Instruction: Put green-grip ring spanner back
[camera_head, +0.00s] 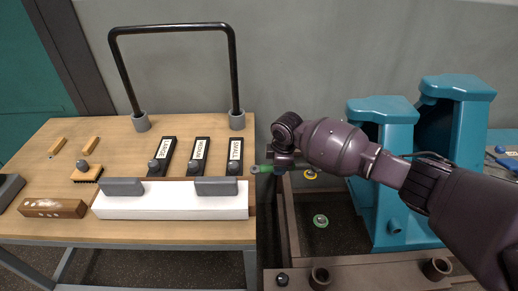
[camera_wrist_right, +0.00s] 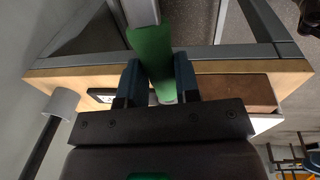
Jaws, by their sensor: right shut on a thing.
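My right gripper (camera_head: 270,165) is shut on the green grip of the spanner (camera_head: 264,169), just beyond the bench's right edge. In the right wrist view the green grip (camera_wrist_right: 152,52) sits between the two fingers (camera_wrist_right: 158,84), and a grey shaft runs out of the top of the picture. The spanner's ring end cannot be made out. Three black holders stand in a row on the bench: large (camera_head: 161,155), medium (camera_head: 198,156) and small (camera_head: 235,155). The small one is nearest the gripper. My left gripper is not in view.
A black bar frame (camera_head: 172,29) rises behind the holders. A white block (camera_head: 170,207) with grey pieces on top lies along the front of the wooden bench (camera_head: 75,135). A teal machine (camera_head: 385,190) stands at right. Green (camera_head: 320,221) and yellow (camera_head: 310,174) rings lie low between.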

